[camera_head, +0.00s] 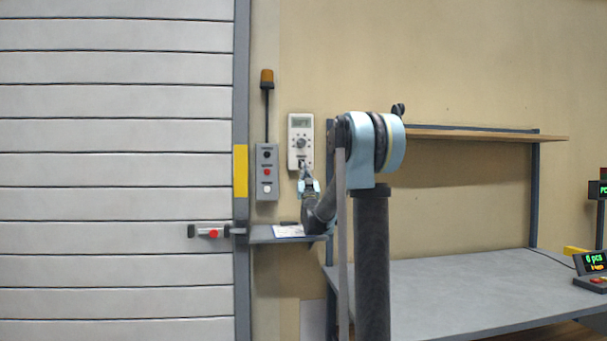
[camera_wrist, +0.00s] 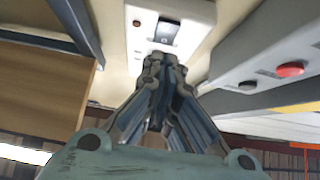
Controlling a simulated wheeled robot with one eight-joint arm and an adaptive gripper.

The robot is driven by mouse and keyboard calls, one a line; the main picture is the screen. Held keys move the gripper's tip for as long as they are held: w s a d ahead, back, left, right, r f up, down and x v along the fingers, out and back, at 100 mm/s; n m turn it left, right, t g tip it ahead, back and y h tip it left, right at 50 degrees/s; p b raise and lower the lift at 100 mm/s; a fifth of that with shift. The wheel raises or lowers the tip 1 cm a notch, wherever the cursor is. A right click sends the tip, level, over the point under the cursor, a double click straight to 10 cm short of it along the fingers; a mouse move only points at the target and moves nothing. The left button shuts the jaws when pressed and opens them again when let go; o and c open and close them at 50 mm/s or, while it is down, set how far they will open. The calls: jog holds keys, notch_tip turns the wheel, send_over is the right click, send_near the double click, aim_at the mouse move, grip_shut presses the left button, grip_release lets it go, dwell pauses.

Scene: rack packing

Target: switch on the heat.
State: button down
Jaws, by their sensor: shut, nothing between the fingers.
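A grey button box (camera_head: 266,186) with a red button hangs close left of the controller; it also shows in the wrist view (camera_wrist: 258,62). An amber lamp (camera_head: 266,78) stands above it. A small shelf (camera_head: 262,236) is below. A workbench (camera_head: 450,290) and wooden shelf (camera_head: 480,134) are right.

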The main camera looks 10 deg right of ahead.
jog(key=w+f+v, duration=0.1)
jog(key=v, duration=0.8)
jog(key=shift+f, duration=0.4)
